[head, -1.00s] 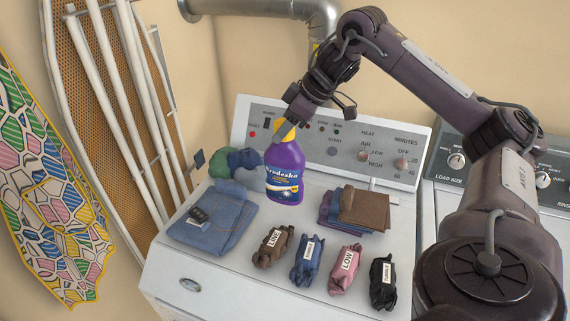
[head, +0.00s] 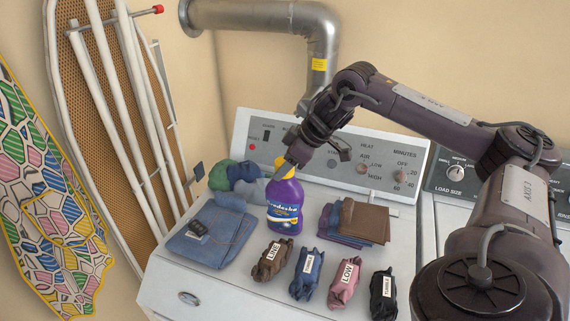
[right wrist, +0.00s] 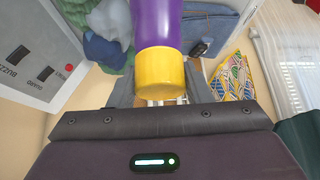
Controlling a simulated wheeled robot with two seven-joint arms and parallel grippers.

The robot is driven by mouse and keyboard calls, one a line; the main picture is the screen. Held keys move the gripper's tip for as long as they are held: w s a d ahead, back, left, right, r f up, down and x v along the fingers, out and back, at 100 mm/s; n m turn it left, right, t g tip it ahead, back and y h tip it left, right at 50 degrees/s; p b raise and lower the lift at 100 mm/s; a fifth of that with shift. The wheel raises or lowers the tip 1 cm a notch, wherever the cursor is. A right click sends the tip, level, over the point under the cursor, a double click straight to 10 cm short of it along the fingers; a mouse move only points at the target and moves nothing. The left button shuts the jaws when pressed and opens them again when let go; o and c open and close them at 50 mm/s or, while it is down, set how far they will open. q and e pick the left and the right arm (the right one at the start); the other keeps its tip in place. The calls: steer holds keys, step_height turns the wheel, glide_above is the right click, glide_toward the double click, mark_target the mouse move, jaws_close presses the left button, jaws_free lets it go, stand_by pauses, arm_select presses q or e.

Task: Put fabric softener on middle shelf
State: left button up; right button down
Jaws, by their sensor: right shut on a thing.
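The fabric softener is a purple bottle (head: 285,208) with a yellow cap and a blue label. It is upright at the middle of the white dryer top (head: 225,285), in front of the control panel. I cannot tell whether its base touches the surface. My right gripper (head: 290,165) is shut on the bottle's upper part, coming from above and behind right. In the right wrist view the yellow cap (right wrist: 161,73) and purple body (right wrist: 157,22) show close in front of the gripper. No shelf is in view. My left gripper is not in view.
Folded jeans (head: 212,230) with a dark key fob lie left of the bottle. Folded brown cloths (head: 360,222) lie right. Several labelled rolls (head: 308,273) line the front. Bundled cloths (head: 240,174) sit behind left. An ironing board (head: 85,110) leans at the left.

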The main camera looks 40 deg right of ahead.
steer(key=c, duration=1.1)
jaws_free()
steer(key=shift+f, duration=0.1)
steer(key=shift+c, duration=0.2)
steer(key=o, duration=0.4)
